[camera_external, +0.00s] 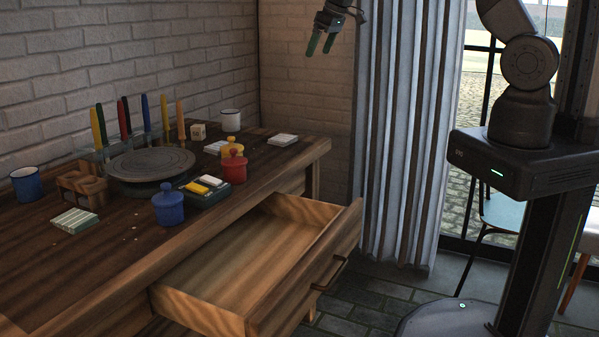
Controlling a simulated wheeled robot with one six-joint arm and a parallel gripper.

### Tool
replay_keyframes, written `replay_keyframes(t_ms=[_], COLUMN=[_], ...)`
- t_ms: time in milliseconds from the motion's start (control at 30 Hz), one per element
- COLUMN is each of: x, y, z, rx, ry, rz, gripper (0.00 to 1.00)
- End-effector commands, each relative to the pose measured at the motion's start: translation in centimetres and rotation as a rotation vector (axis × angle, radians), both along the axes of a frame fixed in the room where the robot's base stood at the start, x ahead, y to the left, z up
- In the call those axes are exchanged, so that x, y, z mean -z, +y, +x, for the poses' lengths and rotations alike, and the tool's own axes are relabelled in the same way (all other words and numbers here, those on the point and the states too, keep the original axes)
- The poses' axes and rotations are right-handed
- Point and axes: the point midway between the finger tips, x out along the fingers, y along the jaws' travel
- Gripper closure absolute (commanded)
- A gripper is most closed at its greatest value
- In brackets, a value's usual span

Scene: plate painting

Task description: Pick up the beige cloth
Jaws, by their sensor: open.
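My gripper (320,44) is at the top of the view, high above and to the right of the table's far end. Its two dark green fingers point down, apart and empty. Several folded cloths lie flat on the wooden table (150,262). A pale striped cloth (74,220) is at the near left. A whitish cloth (216,147) lies partly behind the yellow pot. Another pale cloth (283,140) lies near the table's far right end, closest to my gripper. I cannot tell for sure which one is beige.
An empty drawer (245,262) stands open at the table's front. A round turntable (150,164), upright coloured tools (146,119), a blue pot (168,206), a red pot (234,167), a yellow pot (233,147), a white mug (230,120) and a blue mug (26,184) crowd the tabletop.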

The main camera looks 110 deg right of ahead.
Motion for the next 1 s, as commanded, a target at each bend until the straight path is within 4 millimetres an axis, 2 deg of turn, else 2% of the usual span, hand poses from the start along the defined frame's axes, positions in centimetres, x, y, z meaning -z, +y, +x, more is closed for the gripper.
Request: replay_keyframes(t_ms=[67, 167, 400, 600, 1000], x=[0.5, 2.1, 9.4, 14.2, 17.8], y=[0.0, -0.3, -1.7, -2.8, -3.9], z=[0.1, 0.3, 1.9, 3.1, 4.2], rx=[0.001, 0.007, 0.044, 0.077, 0.095], ry=[0.0, 0.002, 0.004, 0.005, 0.007], rz=[0.001, 0.001, 0.004, 0.005, 0.007], gripper=[0.0, 0.0, 0.0, 0.0, 0.0])
